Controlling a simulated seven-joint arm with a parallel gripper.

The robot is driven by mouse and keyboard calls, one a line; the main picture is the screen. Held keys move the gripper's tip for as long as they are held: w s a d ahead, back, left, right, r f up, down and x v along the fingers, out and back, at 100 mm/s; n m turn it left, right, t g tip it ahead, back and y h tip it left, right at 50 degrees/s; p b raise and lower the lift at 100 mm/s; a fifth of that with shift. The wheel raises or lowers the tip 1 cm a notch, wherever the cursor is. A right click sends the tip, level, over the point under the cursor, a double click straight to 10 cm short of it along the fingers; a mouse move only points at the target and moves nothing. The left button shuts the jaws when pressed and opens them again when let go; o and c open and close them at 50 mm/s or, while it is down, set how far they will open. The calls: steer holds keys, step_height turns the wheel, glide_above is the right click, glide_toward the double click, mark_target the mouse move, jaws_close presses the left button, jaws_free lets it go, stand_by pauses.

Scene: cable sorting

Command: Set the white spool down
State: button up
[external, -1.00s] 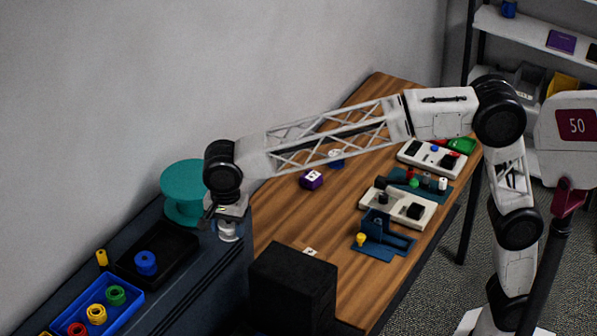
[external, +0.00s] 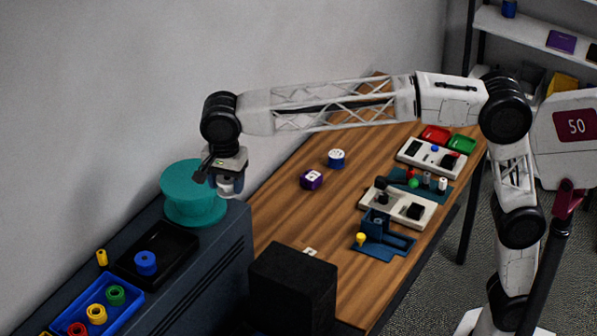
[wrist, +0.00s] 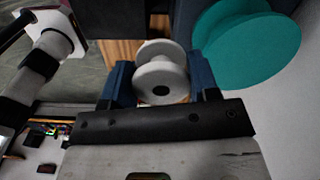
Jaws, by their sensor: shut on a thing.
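My gripper (external: 226,180) is shut on the white spool (external: 228,188) and holds it in the air beside the large teal spool, near the corner of the dark cabinet. In the wrist view the white spool (wrist: 160,75) sits between the two blue fingers of my gripper (wrist: 162,88), its dark centre hole facing the camera. The gripper partly covers the spool in the external view.
The teal spool (external: 190,208) stands on the dark cabinet (external: 215,262). A black tray (external: 170,268) with a blue spool (external: 146,263) and a blue tray (external: 128,303) with coloured spools lie left. The wooden table (external: 290,215) has free room; a black box (external: 293,290) stands at its front.

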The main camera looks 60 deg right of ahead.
steer(key=w+d+m, duration=0.3)
steer(key=d, duration=1.1)
steer(key=w+d+m, duration=0.2)
steer(key=d+m, duration=0.1)
steer(key=d, duration=1.2)
steer(key=w+d+m, duration=0.3)
steer(key=d, duration=1.1)
steer(key=s+d+m, duration=0.3)
steer(key=s+d, duration=0.2)
steer(key=d, duration=0.8)
steer(key=s+d+m, duration=0.3)
steer(key=s+d, duration=0.2)
steer(key=d, duration=0.8)
steer(key=s+d+m, duration=0.2)
steer(key=s+d, duration=0.3)
steer(key=d, duration=0.8)
steer(key=f, duration=4.2)
steer(key=shift+a, duration=0.2)
steer(key=shift+f, duration=0.6)
steer(key=shift+w+d+f, duration=0.25)
steer(key=shift+w+d, duration=1.2)
steer(key=shift+w, duration=0.8)
steer(key=shift+w+d+f, duration=0.2)
steer(key=shift+w+d, duration=1.25)
steer(key=shift+w, duration=0.75)
steer(key=shift+w+d+f, duration=0.25)
steer(key=shift+w+d, duration=1.2)
steer(key=shift+w, duration=0.8)
